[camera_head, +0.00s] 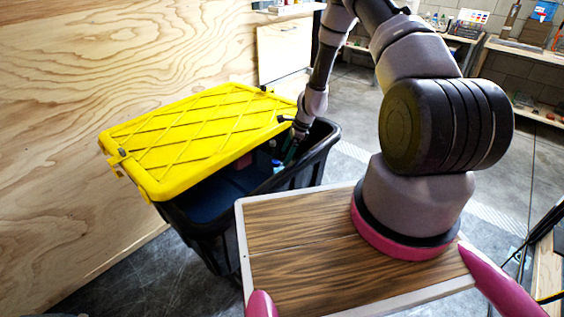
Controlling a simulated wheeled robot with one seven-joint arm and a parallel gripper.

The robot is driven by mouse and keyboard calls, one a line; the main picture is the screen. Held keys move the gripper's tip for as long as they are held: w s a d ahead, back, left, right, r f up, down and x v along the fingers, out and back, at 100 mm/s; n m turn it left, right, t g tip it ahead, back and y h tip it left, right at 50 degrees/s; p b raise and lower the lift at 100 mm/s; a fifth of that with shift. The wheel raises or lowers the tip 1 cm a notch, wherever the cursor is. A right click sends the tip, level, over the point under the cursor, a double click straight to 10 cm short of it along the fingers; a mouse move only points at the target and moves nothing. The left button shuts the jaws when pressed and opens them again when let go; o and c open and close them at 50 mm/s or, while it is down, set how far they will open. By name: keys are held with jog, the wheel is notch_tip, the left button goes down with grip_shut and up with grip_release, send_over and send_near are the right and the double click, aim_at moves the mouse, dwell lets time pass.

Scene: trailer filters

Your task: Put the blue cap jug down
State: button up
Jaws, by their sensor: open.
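A black storage bin (302,173) stands on the floor with its yellow lid (195,138) lying tilted over the left part of its opening. My gripper (289,152) reaches down into the open right side of the bin, close to the lid's edge. A small blue cap (276,163) shows just left of my gripper inside the bin. The rest of the jug is mostly hidden by the bin wall and shadow. My fingers are open, small and dark here; I cannot tell whether they touch the jug.
A plywood wall (120,60) runs behind and left of the bin. Shelves and a workbench (515,48) with tools stand at the back right. The concrete floor right of the bin is clear.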

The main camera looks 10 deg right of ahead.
jog(key=v, duration=0.6)
jog(key=shift+d+r, duration=0.1)
jog(key=shift+r, duration=0.25)
jog(key=s+r+n+t, duration=0.1)
jog(key=s+r+n, duration=0.25)
jog(key=r, duration=1.45)
jog(key=s+r+n+t, duration=0.2)
jog(key=r+n, duration=0.3)
jog(key=r, duration=1.2)
jog(key=s+d+r+n+t+h, duration=0.1)
jog(key=s+r+n, duration=0.2)
jog(key=s+r, duration=0.4)
jog(key=s+r+n+t+h, duration=0.1)
jog(key=s+r+n, duration=0.3)
jog(key=s, duration=1.2)
notch_tip(320, 180, up, 5)
jog(key=shift+d+f+t+h, duration=0.2)
jog(key=shift+d+t+h, duration=0.15)
jog(key=shift+t, duration=0.35)
